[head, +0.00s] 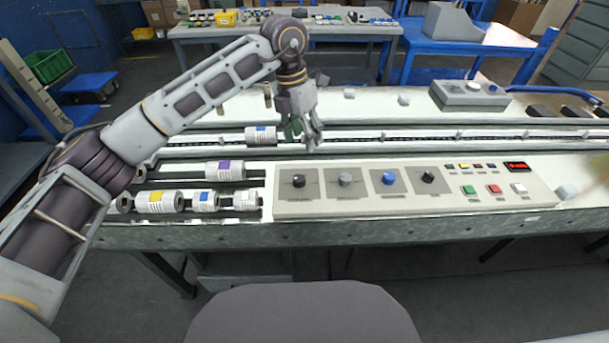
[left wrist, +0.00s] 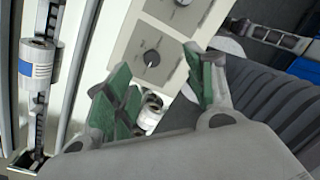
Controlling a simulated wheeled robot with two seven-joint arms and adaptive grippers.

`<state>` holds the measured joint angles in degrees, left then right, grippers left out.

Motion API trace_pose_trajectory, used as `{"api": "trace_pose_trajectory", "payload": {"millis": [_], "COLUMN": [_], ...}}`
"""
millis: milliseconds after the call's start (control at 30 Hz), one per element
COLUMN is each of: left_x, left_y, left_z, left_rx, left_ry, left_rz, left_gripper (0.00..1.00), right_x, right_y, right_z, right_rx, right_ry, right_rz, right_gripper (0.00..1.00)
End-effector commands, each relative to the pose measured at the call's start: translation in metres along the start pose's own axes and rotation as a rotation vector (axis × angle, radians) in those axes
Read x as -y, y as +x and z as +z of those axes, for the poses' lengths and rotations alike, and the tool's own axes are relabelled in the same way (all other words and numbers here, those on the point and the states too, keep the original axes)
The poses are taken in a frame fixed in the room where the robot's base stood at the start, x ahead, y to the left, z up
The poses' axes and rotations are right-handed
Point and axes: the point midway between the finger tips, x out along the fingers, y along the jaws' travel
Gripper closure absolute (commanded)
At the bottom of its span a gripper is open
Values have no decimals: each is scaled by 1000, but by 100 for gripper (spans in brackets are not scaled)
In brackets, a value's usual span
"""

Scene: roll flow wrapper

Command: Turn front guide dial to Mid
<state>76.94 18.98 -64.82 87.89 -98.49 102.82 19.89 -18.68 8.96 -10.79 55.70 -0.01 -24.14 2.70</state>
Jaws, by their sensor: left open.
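A pale control panel (head: 460,202) on the machine's front carries a row of dials: a black dial (head: 298,181), a grey dial (head: 345,180), a blue dial (head: 389,178) and another black dial (head: 428,177). Their labels are too small to read, so I cannot tell which is the front guide dial or its setting. My left gripper (head: 302,132) is open and empty, above the conveyor behind the leftmost dial. In the left wrist view, its green-padded fingers (left wrist: 160,88) are spread, with one dial (left wrist: 152,58) beyond them and another (left wrist: 183,2) at the top edge. My right gripper is not seen.
Labelled rolls (head: 160,201) lie left of the panel, and one blue-labelled roll (head: 260,136) sits on the conveyor. Green and red buttons (head: 493,188) and a red display (head: 516,166) are at the panel's right. A second control box (head: 470,93) stands behind.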

Motion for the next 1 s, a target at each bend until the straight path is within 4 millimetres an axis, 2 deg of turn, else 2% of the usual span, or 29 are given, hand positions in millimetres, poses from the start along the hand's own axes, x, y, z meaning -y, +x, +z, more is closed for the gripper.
{"api": "trace_pose_trajectory", "payload": {"millis": [100, 200, 667, 867, 1000], "left_x": [-4, -7, -7, -8, -10], "left_y": [4, 5, 7, 18, 32], "left_z": [-11, -16, -17, -18, -20], "left_rx": [-58, -82, -87, -88, -88], "left_ry": [-2, -6, -7, -6, -6], "left_rz": [87, 122, 127, 126, 126], "left_gripper": [46, 46, 46, 46, 46], "right_x": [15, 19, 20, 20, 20], "right_y": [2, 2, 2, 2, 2], "right_z": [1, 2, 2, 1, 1], "right_rx": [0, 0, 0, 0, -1], "right_ry": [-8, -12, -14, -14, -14], "right_rz": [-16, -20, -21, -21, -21], "right_gripper": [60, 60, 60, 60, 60]}}
